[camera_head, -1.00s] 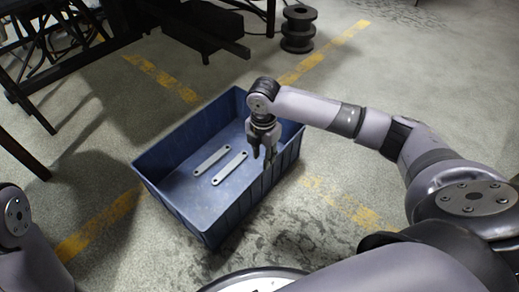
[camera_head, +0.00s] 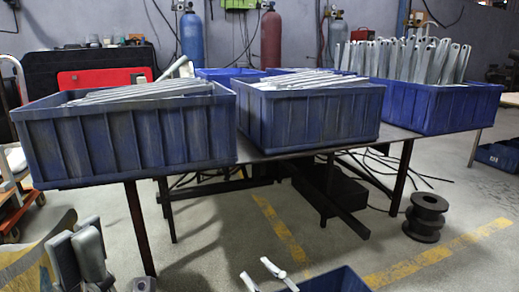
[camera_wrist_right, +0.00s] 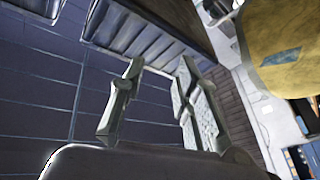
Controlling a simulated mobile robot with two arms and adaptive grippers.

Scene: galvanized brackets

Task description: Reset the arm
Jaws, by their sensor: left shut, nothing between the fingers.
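My left gripper (camera_head: 80,255) shows at the bottom left of the head view, pointing up with its fingers together and nothing between them. My right gripper (camera_wrist_right: 155,95) fills the middle of the right wrist view; its two grey fingers stand apart with nothing between them. Two slim pale tips at the bottom edge of the head view look like its fingertips, with the rest of that arm out of view. They are left of the blue crate (camera_head: 335,280) on the floor, whose inside is hidden.
A table (camera_head: 285,152) ahead carries several blue crates: a left one (camera_head: 130,145), a middle one (camera_head: 312,115) and a right one (camera_head: 440,108), with metal brackets inside. A black spool (camera_head: 425,215) stands on the floor. A yellow object (camera_head: 30,262) is beside my left gripper.

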